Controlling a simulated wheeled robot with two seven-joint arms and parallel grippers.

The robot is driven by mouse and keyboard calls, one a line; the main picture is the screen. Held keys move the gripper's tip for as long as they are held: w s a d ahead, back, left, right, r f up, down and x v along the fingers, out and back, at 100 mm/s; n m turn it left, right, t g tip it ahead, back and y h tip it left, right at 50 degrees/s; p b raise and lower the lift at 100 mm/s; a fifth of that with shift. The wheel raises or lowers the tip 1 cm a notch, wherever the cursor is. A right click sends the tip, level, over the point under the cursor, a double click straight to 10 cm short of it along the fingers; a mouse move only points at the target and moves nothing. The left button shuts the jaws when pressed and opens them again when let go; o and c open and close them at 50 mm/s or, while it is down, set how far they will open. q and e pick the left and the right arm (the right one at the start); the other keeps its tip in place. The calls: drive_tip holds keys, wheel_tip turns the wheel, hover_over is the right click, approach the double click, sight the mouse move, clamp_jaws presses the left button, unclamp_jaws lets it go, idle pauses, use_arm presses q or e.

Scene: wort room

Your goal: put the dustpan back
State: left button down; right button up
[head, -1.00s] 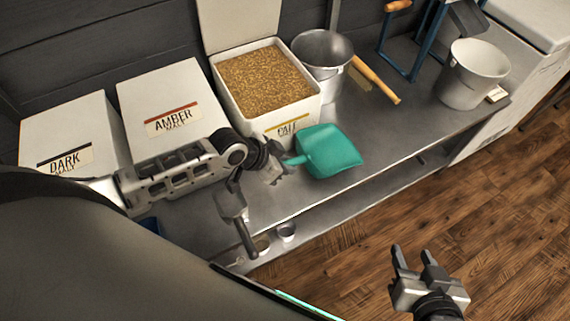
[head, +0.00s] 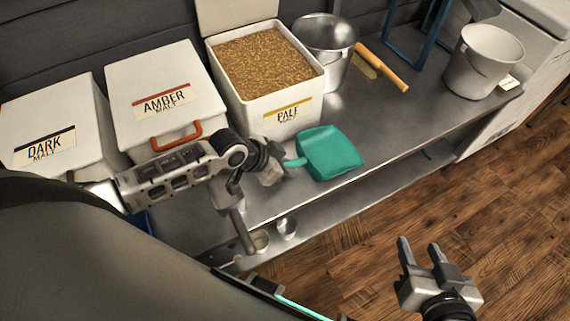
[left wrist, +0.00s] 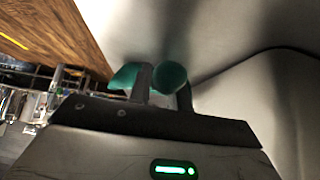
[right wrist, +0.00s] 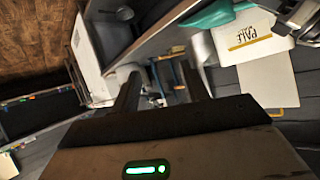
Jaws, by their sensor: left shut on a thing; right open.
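The teal dustpan (head: 330,153) shows in the head view in front of the pale malt bin, over the front part of the steel bench. I cannot tell whether it touches the bench. My left gripper (head: 281,167) is shut on its handle, with the pan pointing right. In the left wrist view, green parts of the dustpan (left wrist: 170,77) show at the fingers. The dustpan also shows at the top of the right wrist view (right wrist: 216,15). My right gripper (head: 421,250) is open and empty over the floor, to the right of the bench.
The open pale malt bin (head: 262,110), amber bin (head: 160,85) and dark bin (head: 60,125) stand on the bench (head: 400,130). Behind the dustpan are a metal bucket (head: 330,50) and a wooden-handled brush (head: 382,68). A pale bucket (head: 482,60) stands right. The bench's right front is clear.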

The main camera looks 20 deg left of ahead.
use_arm(q)
drive_tip(key=shift+r, duration=0.1)
use_arm(e)
drive_tip(key=shift+r, duration=0.1)
use_arm(q)
drive_tip(key=c, duration=1.2)
unclamp_jaws()
drive_tip(key=p+v, duration=0.3)
drive_tip(key=v, duration=1.3)
drive_tip(key=shift+p, duration=0.4)
use_arm(e)
drive_tip(key=shift+d+r, duration=0.1)
drive_tip(key=shift+r, duration=0.5)
use_arm(q)
drive_tip(key=shift+d, duration=0.1)
